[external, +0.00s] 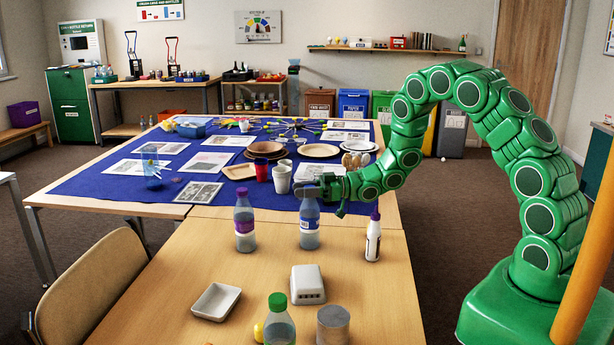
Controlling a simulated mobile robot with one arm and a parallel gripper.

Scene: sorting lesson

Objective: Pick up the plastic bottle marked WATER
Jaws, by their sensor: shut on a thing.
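A clear bottle with a blue-and-white label (309,224) stands upright on the near wooden table. My gripper (313,190) comes in from the right and is shut on its top, hiding the cap. A similar bottle with a purple cap and purple label (245,228) stands to its left. A third bottle with a green cap (279,328) is at the front edge of the picture. The writing on the labels is too small to read, so I cannot tell which one says WATER.
A white spray-type bottle with a purple top (373,240) stands right of the held bottle. A white dish (216,302), a white box (308,285) and a grey can (333,325) are nearer. Cups (281,179) and plates stand behind on blue cloth.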

